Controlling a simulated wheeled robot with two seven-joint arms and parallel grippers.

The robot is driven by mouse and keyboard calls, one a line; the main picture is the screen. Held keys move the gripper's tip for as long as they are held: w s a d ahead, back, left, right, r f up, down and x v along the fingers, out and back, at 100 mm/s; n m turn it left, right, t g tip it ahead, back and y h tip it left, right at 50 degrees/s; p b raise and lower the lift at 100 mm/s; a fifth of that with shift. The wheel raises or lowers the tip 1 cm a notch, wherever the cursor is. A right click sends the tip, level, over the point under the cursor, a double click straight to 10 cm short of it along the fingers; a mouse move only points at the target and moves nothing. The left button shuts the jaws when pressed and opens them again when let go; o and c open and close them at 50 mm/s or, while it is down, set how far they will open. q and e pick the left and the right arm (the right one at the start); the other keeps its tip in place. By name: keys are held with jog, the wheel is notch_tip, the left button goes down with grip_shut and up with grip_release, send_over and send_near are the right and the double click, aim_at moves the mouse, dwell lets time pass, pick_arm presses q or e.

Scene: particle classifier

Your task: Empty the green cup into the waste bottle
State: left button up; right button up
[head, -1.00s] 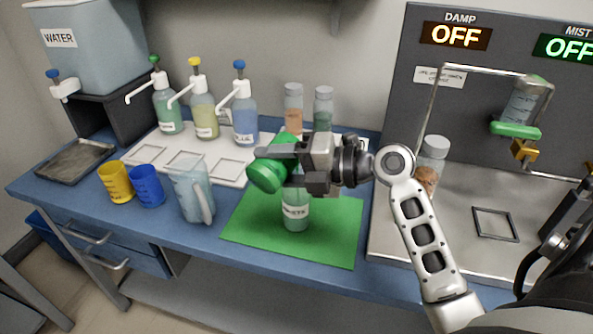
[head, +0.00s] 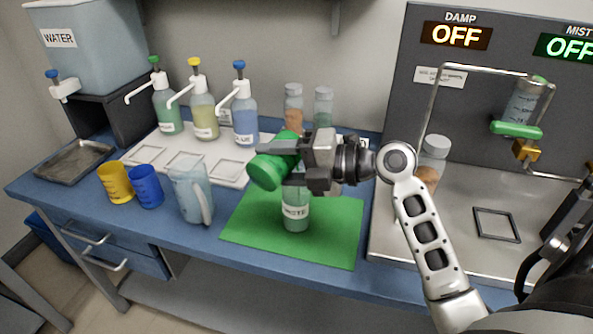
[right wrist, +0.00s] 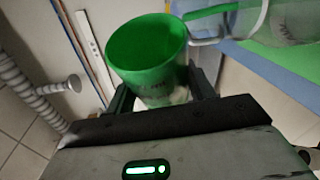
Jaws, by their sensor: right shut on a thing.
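My right gripper (head: 293,165) is shut on the green cup (head: 270,171) and holds it above the waste bottle (head: 295,212). I cannot tell whether anything is pouring. My left gripper is not in view.
A yellow cup (head: 116,182), a blue cup (head: 146,187) and a clear pitcher (head: 190,192) stand left of the mat. Several pump bottles stand behind on a white tray (head: 226,174). Jars (head: 323,108) stand behind the gripper. A metal tray (head: 470,215) lies right.

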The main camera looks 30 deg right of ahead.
pick_arm(q)
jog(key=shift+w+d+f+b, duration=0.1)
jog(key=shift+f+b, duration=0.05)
jog(key=shift+b, duration=0.4)
pick_arm(e)
jog(key=shift+d+r+m, duration=0.15)
jog(key=shift+r+m, duration=0.1)
jog(key=shift+m, duration=0.15)
dwell(0.7)
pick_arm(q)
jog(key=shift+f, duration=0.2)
pick_arm(e)
jog(key=shift+w+r, duration=0.1)
dwell(0.3)
pick_arm(q)
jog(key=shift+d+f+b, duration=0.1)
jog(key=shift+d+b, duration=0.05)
jog(key=shift+b, duration=0.7)
pick_arm(e)
jog(key=shift+d+r+m+y, duration=0.2)
jog(key=shift+r+m+y, duration=0.1)
jog(key=shift+m+y, duration=0.3)
dwell(0.5)
